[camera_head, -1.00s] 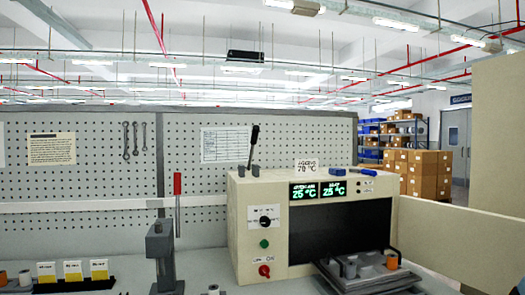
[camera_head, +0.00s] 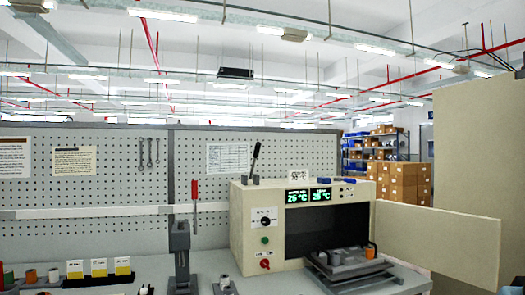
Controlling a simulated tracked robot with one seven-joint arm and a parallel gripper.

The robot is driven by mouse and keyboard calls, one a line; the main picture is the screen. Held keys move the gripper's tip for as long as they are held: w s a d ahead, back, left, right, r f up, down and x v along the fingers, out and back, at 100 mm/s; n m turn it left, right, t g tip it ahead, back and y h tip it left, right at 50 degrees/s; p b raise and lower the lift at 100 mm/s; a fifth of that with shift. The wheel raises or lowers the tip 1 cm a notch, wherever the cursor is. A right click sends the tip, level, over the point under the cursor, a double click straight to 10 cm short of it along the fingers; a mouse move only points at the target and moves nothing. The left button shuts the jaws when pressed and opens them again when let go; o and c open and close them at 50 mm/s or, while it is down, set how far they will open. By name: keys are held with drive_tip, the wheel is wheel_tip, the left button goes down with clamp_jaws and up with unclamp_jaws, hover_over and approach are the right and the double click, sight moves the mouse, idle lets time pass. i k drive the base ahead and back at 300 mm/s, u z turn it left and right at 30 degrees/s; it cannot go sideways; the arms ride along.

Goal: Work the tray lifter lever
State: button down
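A cream oven (camera_head: 256,222) stands on the bench with its door (camera_head: 437,240) swung open to the right. A lever with a black grip (camera_head: 256,150) rises from the left part of its top, leaning slightly right; I cannot tell for sure that it is the tray lifter lever. A dark tray (camera_head: 352,277) sits at the oven's open mouth, bearing grey parts and an orange cylinder (camera_head: 370,250). Another upright handle, red (camera_head: 195,189), stands by a dark grey press-like stand (camera_head: 180,250) left of the oven. My gripper is not in view.
The oven front has a black dial (camera_head: 264,222), a green button and a red knob (camera_head: 265,264). A blue-handled tool (camera_head: 337,180) lies on its top. Yellow-and-white cards (camera_head: 99,268) stand at the bench's left. A pegboard (camera_head: 110,190) backs the bench. The open door blocks the right side.

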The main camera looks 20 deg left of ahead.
sight(255, 155)
drive_tip(key=k, duration=0.65)
drive_tip(key=u, duration=0.25)
drive_tip(key=i, duration=0.65)
drive_tip(key=u, duration=0.35)
drive_tip(key=i, duration=1.4)
drive_tip(key=z, duration=0.5)
